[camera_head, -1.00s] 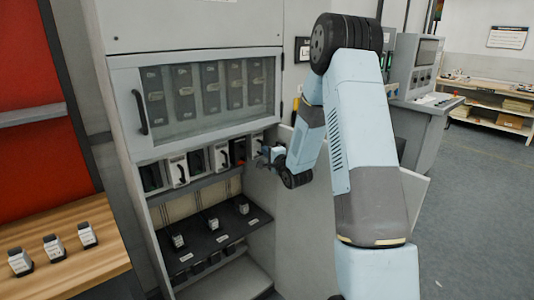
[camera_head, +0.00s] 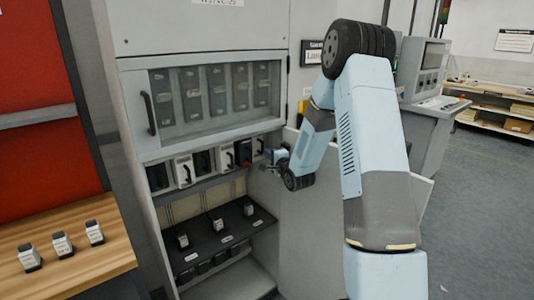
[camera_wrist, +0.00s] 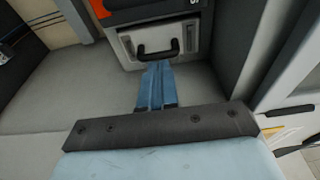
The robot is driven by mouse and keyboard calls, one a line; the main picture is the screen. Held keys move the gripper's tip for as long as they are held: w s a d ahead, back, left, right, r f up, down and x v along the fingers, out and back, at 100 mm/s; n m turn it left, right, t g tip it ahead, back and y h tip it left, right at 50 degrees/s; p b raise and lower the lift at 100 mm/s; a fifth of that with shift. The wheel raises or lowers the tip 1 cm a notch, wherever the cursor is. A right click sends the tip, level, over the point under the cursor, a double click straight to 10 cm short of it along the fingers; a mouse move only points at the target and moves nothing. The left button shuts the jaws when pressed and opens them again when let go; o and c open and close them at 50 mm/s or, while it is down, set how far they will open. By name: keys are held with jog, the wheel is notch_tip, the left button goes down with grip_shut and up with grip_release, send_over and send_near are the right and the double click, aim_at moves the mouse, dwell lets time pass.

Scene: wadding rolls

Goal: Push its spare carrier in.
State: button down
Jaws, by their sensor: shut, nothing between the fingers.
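A row of carrier slots runs under the glass window in the head view. A pale carrier (camera_head: 258,145) with a black handle is at its right end, partly hidden by my gripper (camera_head: 268,160). In the wrist view a pale carrier face (camera_wrist: 126,42) with a black handle is straight ahead of my gripper (camera_wrist: 157,66). The blue fingers are shut together with nothing between them. Their tips are just below the handle; I cannot tell whether they touch the face. Other pale carriers (camera_head: 184,171) and (camera_head: 227,158) sit further left, with dark slots between.
Below the row is a dark shelf (camera_head: 205,243) with several small labelled items. A wooden bench (camera_head: 85,262) with three similar items is at the left.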

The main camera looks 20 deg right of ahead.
jog(key=v, duration=1)
jog(key=shift+s, duration=0.2)
jog(key=shift+d, duration=0.15)
jog(key=s+r+n+g+h, duration=0.55)
jog(key=s+r+n, duration=0.25)
jog(key=s+r, duration=0.45)
jog(key=s+a+r+n+g, duration=0.1)
jog(key=s+r+n+g, duration=0.1)
jog(key=s, duration=0.6)
jog(key=s+a+r+n+g+y, duration=0.1)
jog(key=s+r+n+g, duration=0.1)
jog(key=s, duration=0.7)
jog(key=s+a+r+n+g, duration=0.2)
jog(key=s+n, duration=0.1)
jog(key=s, duration=0.5)
jog(key=shift+s, duration=0.3)
jog(key=shift+a+r+g+y, duration=0.1)
jog(key=shift+a+g+y, duration=0.15)
